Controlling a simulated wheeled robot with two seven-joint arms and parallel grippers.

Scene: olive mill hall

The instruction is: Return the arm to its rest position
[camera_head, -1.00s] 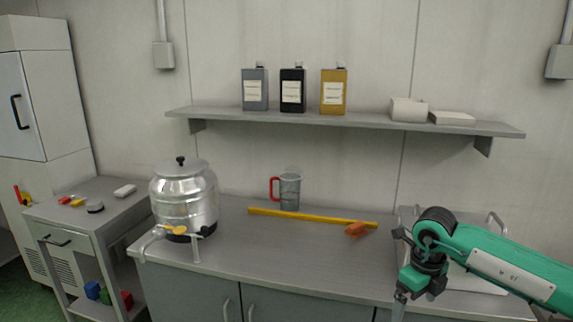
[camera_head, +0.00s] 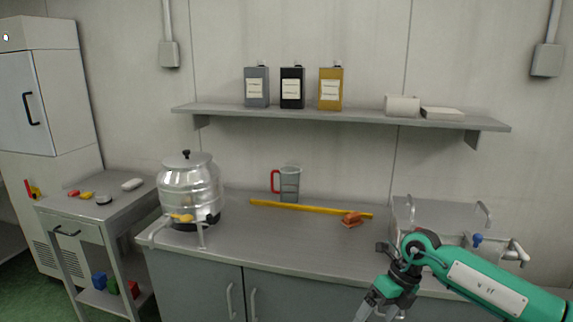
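My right arm (camera_head: 486,285), green with a black wrist, comes in from the lower right. Its gripper (camera_head: 368,312) hangs at the bottom edge, in front of the counter's front edge and cabinet doors. Its fingertips are cut off or too small to tell open from shut, and I see nothing held in it. My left arm and gripper are not in view.
A steel urn (camera_head: 190,190) with a yellow-handled tap stands on the counter (camera_head: 270,234). Behind are a red-handled jug (camera_head: 289,184), a yellow bar (camera_head: 300,207) and an orange-brown object (camera_head: 352,219). A steel basin-like unit (camera_head: 440,212) stands right. The counter's middle is clear.

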